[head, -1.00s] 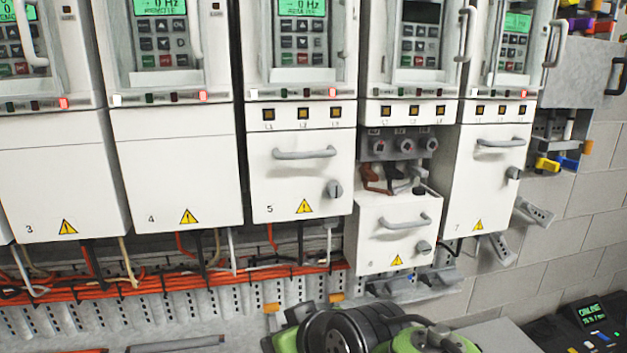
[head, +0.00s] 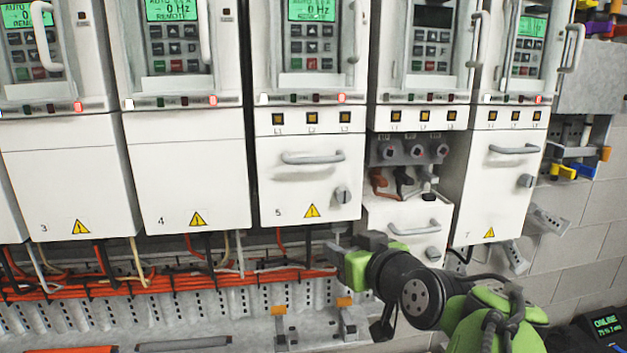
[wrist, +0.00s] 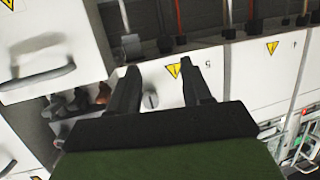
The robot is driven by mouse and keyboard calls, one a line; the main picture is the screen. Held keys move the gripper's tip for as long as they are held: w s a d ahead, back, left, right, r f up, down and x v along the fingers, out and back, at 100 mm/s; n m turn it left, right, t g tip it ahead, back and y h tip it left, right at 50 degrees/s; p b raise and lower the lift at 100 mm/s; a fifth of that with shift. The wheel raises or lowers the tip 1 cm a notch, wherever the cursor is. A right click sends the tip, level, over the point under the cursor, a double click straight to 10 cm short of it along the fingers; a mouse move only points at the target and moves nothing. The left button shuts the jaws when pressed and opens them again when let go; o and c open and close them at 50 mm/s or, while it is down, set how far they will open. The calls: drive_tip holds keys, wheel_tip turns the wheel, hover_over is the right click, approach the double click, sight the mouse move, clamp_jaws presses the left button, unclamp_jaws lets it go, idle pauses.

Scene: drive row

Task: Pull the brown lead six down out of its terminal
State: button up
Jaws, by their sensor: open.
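The brown lead six (head: 381,183) is a short bent lead under the left socket of the grey terminal block (head: 410,152) on the sixth drive. Its upper end meets the block's underside; how deep it sits cannot be told. In the wrist view the brown lead (wrist: 103,94) is a small brown shape left of the fingers. My gripper (head: 335,248) is below and left of the lead, in front of the lower edge of drive five. In the wrist view my gripper (wrist: 158,70) is open and empty, its fingers framing drive five's cover.
A black lead (head: 404,182) and a grey lead (head: 427,185) hang close right of the brown one. Drive six's lowered cover (head: 378,215) is just below them. Drive five's cover (head: 290,190) stands immediately left. An orange wire bundle (head: 200,282) runs along the bottom.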

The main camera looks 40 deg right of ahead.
sight(384, 186)
drive_tip(key=s+d+r+m+t+h, duration=0.1)
drive_tip(key=s+d+r+h, duration=0.15)
drive_tip(key=s+d, duration=0.2)
drive_tip(key=s+d+r+m+h, duration=0.1)
drive_tip(key=s+d+r+h, duration=0.15)
drive_tip(key=d, duration=0.25)
drive_tip(key=p+x, duration=0.1)
drive_tip(key=x, duration=0.4)
drive_tip(key=p+x, duration=0.2)
drive_tip(key=x, duration=0.3)
drive_tip(key=p+x, duration=0.1)
drive_tip(key=x, duration=0.4)
drive_tip(key=shift+w+r+p, duration=0.25)
drive_tip(key=shift+w+p, duration=0.05)
drive_tip(key=shift+w, duration=0.1)
clamp_jaws()
